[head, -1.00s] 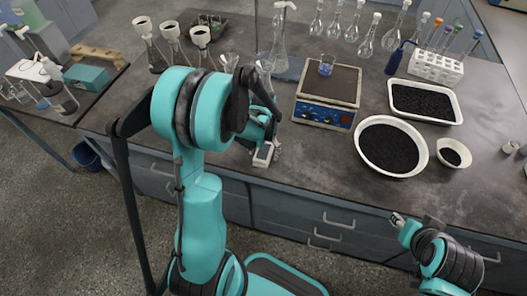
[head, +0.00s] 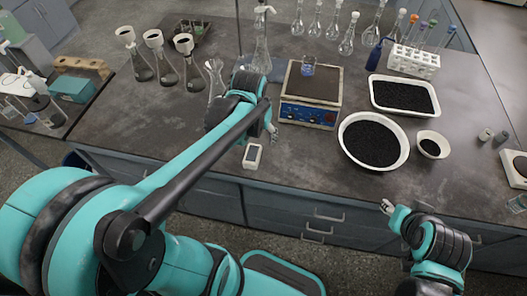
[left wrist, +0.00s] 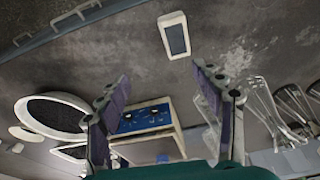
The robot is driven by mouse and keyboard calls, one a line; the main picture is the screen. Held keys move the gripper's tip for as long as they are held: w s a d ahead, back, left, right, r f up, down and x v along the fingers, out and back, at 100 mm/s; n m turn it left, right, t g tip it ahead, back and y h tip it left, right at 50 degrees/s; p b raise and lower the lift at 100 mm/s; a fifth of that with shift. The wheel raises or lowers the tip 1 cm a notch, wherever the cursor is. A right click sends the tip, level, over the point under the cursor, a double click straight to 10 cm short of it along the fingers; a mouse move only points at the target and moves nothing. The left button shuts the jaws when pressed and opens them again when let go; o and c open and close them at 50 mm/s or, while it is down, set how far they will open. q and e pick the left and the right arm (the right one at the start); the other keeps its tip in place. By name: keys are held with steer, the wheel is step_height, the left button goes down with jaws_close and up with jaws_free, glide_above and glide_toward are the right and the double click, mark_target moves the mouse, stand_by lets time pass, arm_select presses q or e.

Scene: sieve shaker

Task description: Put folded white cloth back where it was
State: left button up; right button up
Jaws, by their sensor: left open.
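I cannot clearly make out a folded white cloth. A flat pale blue-grey piece (head: 279,72) lies left of the hotplate, partly hidden by my left arm; I cannot tell if it is the cloth. My left gripper (head: 272,131) is open and empty, in front of the hotplate's left side and beyond a small white device with a dark screen (head: 252,156). The left wrist view shows its spread fingers (left wrist: 168,108), with the white device (left wrist: 175,36) lying apart from them. My right gripper (head: 386,207) is at the bench's front edge, too small to read.
The hotplate (head: 309,114) with a small beaker (head: 308,67) stands beyond my left gripper. Flasks with funnels (head: 160,55) stand to the left. A round bowl (head: 345,146) and a tray (head: 405,112) of black grains are to the right. The bench front left is clear.

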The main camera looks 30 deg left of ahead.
arm_select(q)
steer(key=s+d+r+m+t, duration=0.1)
steer(key=s+d+r+t, duration=0.3)
steer(key=s+d, duration=0.2)
steer(key=shift+s+d+m+t, duration=0.2)
steer(key=shift+s+m+t, duration=0.2)
steer(key=shift+s, duration=0.6)
steer(key=shift+f+b, duration=0.3)
steer(key=shift+f, duration=0.05)
